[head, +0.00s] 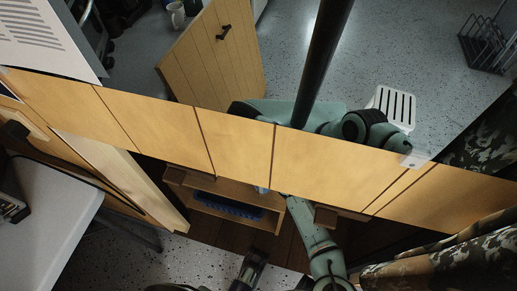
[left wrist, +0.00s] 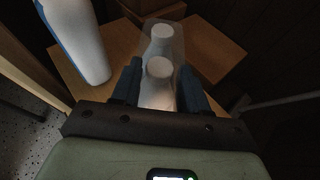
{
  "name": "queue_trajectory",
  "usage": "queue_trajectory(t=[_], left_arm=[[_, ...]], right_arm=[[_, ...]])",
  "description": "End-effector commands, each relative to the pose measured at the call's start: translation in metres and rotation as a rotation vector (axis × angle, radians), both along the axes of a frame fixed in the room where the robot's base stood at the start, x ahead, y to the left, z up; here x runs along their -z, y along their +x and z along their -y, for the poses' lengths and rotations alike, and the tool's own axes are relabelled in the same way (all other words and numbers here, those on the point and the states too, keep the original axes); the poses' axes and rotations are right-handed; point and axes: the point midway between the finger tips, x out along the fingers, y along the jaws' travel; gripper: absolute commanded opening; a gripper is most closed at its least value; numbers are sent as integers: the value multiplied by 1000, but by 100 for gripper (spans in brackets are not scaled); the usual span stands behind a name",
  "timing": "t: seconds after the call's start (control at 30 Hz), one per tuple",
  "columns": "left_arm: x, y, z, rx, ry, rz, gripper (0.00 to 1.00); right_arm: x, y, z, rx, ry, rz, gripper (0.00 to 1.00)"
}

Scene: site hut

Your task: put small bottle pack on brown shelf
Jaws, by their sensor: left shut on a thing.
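In the left wrist view my left gripper (left wrist: 160,88) is shut on the small bottle pack (left wrist: 161,45), white-capped bottles in a clear wrap. The dark fingers press on both sides of it. Wooden boards of the brown shelf (left wrist: 215,48) show behind and beside the pack; I cannot tell whether the pack touches them. In the head view the brown shelf unit (head: 245,187) shows below the wooden panels. A green arm link of mine runs there, but the left gripper and pack are not clearly seen.
A large white and blue bottle (left wrist: 77,38) stands left of the pack. A blue crate (head: 228,206) sits in the shelf unit. A long wooden panel (head: 235,147) crosses above it. A white table (head: 45,205) is at left, camouflage cloth (head: 440,262) at right.

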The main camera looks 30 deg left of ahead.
Motion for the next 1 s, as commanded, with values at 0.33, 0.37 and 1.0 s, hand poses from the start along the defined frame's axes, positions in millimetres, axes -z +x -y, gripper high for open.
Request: queue_trajectory(t=[0.33,0.37,1.0], left_arm=[[-3,1,0,3,4,8,0],[-2,2,0,3,5,7,0],[-3,-1,-3,-1,0,0,70]], right_arm=[[1,-2,0,1,0,-5,89],[1,-2,1,1,0,-6,89],[-5,-1,-2,-3,3,0,89]])
